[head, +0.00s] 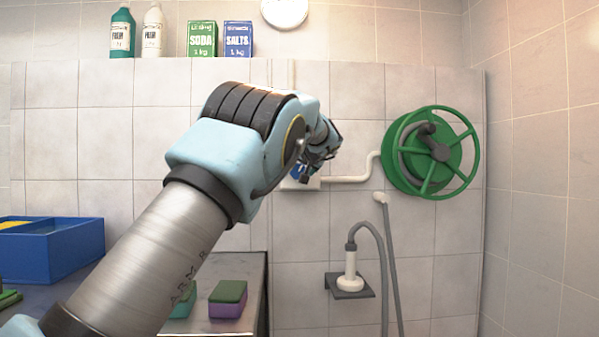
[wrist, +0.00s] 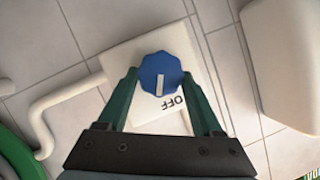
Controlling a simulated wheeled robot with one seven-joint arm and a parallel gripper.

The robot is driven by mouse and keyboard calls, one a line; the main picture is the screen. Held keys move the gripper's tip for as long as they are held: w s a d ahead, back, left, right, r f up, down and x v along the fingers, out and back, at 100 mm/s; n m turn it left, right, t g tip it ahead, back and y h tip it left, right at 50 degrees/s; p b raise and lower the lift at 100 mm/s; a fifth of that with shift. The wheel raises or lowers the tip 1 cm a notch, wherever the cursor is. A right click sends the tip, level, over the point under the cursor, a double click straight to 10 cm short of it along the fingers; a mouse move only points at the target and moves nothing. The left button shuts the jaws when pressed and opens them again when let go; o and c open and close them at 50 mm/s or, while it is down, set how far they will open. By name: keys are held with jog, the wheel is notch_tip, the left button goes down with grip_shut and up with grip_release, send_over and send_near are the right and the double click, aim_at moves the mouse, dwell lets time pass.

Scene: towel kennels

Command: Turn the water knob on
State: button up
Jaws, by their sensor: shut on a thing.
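The water knob (wrist: 161,75) is blue and many-sided, with a white pointer line. It sits on a white plate (wrist: 122,62) on the tiled wall. The pointer line lies toward the printed OFF label, which appears upside down in the wrist view. My gripper (wrist: 160,82) has its two green fingers on either side of the knob, shut on it. In the head view, my arm reaches to the wall and mostly hides the knob; a bit of blue (head: 296,171) and part of the white plate (head: 313,183) show beside my gripper (head: 307,172).
A white pipe (head: 352,177) runs right from the plate to a green hose reel (head: 432,152). A counter with a blue bin (head: 52,250) and sponges (head: 228,299) is lower left. Bottles and boxes stand on the ledge above.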

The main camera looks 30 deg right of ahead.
jog(key=m, duration=0.1)
jog(key=m+t+y+b, duration=0.1)
jog(key=m+t, duration=0.1)
jog(key=m, duration=0.1)
jog(key=shift+s+d+f+y+b, duration=0.15)
jog(key=shift+d+f+y+b, duration=0.15)
jog(key=shift+y, duration=0.1)
jog(key=shift+f+m+t+y+b, duration=0.15)
jog(key=shift+m+t+b, duration=0.45)
jog(key=shift+m+b, duration=0.6)
jog(key=shift+f+m+t+y+b, duration=0.15)
jog(key=shift+m+t+b, duration=0.5)
jog(key=shift+m, duration=1.05)
jog(key=o, duration=1.3)
jog(key=shift+o, duration=0.2)
jog(key=s+b, duration=0.3)
jog(key=s, duration=0.7)
jog(key=shift+s+a, duration=0.25)
jog(key=shift+s, duration=0.15)
